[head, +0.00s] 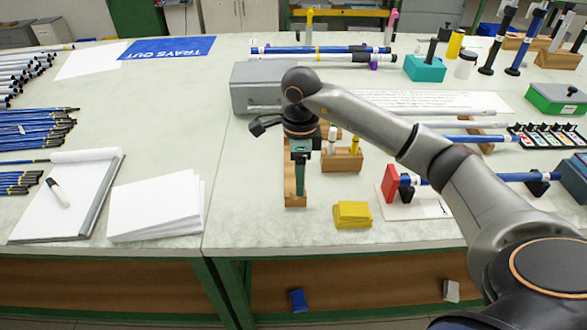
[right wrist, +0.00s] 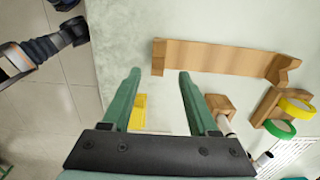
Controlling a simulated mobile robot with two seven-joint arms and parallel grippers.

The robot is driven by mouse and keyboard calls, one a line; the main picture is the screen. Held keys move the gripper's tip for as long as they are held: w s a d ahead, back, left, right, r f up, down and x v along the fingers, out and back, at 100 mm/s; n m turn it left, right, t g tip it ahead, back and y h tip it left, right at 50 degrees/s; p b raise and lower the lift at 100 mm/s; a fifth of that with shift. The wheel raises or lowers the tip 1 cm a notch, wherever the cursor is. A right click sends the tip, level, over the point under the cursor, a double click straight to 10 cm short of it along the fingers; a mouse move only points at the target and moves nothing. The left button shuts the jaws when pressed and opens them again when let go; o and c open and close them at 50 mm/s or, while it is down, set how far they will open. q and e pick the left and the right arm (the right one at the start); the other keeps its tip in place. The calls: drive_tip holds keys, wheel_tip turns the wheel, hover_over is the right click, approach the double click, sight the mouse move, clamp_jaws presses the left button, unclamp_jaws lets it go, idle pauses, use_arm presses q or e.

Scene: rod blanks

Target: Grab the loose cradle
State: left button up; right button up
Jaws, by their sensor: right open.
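The loose cradle is a light-brown wooden piece (head: 290,199) lying on the table near its front edge, partly hidden behind my right gripper in the head view. In the right wrist view the cradle (right wrist: 220,58) is a long bar with raised ends, lying across the picture just beyond the fingertips. My right gripper (head: 300,190) points down over it with green fingers. In the right wrist view the gripper (right wrist: 160,75) is open, with nothing held between its fingers. The cradle's left end is near the right fingertip; I cannot tell the height gap.
A wooden block with markers (head: 342,160) stands close right of the cradle. A yellow pad (head: 352,214) lies in front of that block. A grey box (head: 262,88) is behind. White paper (head: 155,208) lies left; a red-ended fixture (head: 390,184) stands right.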

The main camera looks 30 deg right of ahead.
drive_tip(key=f, duration=0.5)
drive_tip(key=shift+s+d, duration=0.15)
drive_tip(key=shift+s, duration=0.05)
drive_tip(key=shift+c, duration=0.2)
clamp_jaws()
